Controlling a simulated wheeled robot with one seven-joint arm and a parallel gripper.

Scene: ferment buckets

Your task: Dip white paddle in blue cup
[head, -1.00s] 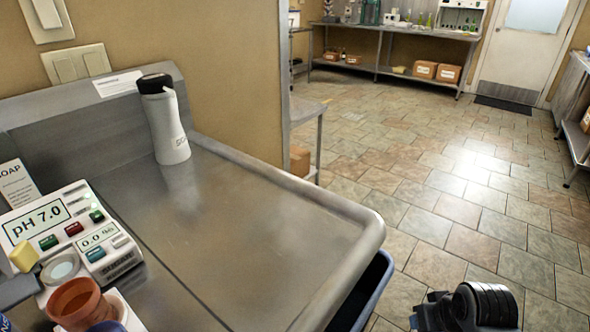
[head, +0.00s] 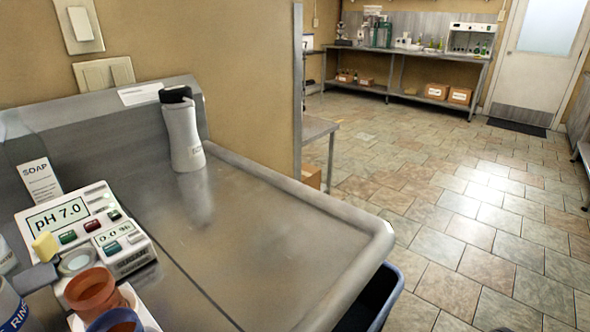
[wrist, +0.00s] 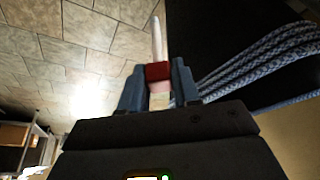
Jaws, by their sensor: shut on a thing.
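In the wrist view, my gripper (wrist: 158,82) has its blue fingers shut on a thin stick with a red block between the fingers. A white shaft, seemingly the white paddle (wrist: 157,38), sticks out beyond the fingertips. The blue cup (head: 115,322) is at the bottom edge of the head view, its lower part cut off. It stands just in front of an orange-red cup (head: 93,290). My gripper does not show in the head view, and no cup shows in the wrist view.
A pH meter (head: 85,230) with a yellow-topped piece (head: 45,246) sits behind the cups. A white bottle (head: 183,135) stands at the back of the steel counter (head: 260,235), whose right part is bare. A blue bin (head: 385,300) is below its edge. Tiled floor lies right.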

